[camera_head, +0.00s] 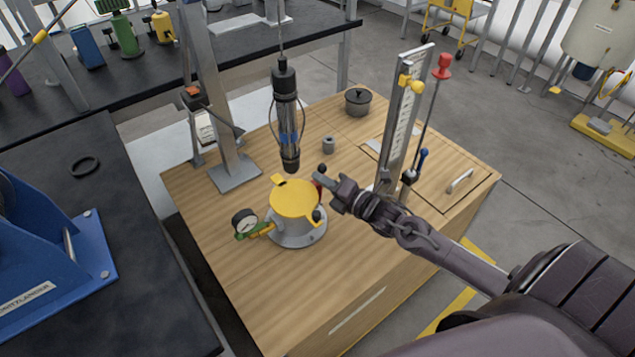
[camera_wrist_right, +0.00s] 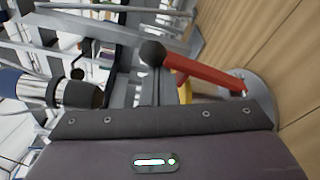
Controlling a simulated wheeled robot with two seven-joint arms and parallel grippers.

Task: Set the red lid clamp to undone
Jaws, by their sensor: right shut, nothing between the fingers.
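The yellow lid (camera_head: 293,200) sits on a round pot with a grey flanged base (camera_head: 300,239) on the wooden table. The red lid clamp (camera_wrist_right: 203,73) shows in the right wrist view as a red lever with a black ball at its end. In the head view only a small red part of it shows at the lid's right side, mostly hidden by my gripper. My right gripper (camera_head: 325,181) is shut and empty, right beside the lever. In the wrist view its fingers (camera_wrist_right: 157,88) are just below the black ball; I cannot tell whether they touch it.
A pressure gauge (camera_head: 244,222) juts from the pot's left side. A dark caged cylinder (camera_head: 287,120) hangs just behind the lid. A ruled metal post (camera_head: 402,125) and a red-knobbed rod (camera_head: 442,68) stand to the right. A small dark pot (camera_head: 357,101) stands at the back.

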